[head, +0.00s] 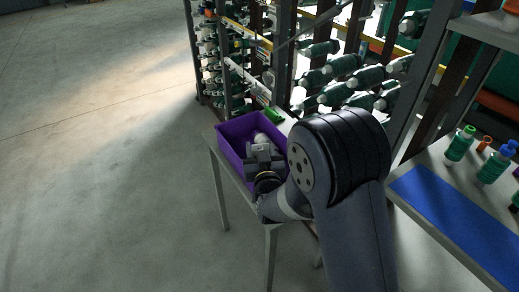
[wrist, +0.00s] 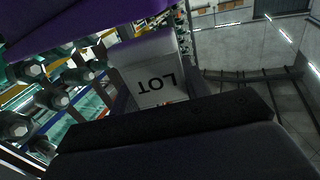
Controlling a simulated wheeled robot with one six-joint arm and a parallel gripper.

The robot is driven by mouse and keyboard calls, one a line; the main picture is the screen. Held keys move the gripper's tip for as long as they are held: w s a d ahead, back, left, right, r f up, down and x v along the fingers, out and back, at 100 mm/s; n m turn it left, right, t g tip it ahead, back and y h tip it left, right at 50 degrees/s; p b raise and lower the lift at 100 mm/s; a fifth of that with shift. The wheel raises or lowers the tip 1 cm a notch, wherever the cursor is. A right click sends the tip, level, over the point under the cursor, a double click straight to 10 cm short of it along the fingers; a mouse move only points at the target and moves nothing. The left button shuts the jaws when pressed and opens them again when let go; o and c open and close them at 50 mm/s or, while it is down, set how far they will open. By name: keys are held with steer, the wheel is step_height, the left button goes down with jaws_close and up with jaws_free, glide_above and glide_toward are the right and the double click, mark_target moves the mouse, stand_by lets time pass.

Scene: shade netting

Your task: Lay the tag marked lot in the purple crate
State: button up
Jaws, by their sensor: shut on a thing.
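The purple crate (head: 233,157) stands open on a small grey table in the head view. Its purple wall also shows along the top of the wrist view (wrist: 85,30). My gripper (head: 262,148) is at the crate's opening, within its outline; how deep it is cannot be told. In the wrist view a pale tag marked LOT (wrist: 152,82) sits just beyond the dark jaw of my gripper (wrist: 165,112), its letters upside down. My gripper is shut on this tag. A small whitish patch at the gripper's tip in the head view may be the tag.
A green item (head: 273,115) lies on the table behind the crate. Racks with several green-wrapped rolls (head: 345,66) stand close behind. The floor at left (head: 90,150) is clear.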

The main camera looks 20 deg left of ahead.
steer(key=shift+f+b, duration=0.45)
steer(key=shift+b, duration=0.15)
steer(key=o, duration=1)
steer(key=shift+c, duration=0.2)
steer(key=shift+r, duration=0.15)
steer(key=shift+r+p, duration=0.7)
steer(key=shift+p, duration=0.55)
steer(key=b+v, duration=0.3)
steer(key=v, duration=0.9)
steer(key=shift+f, duration=0.2)
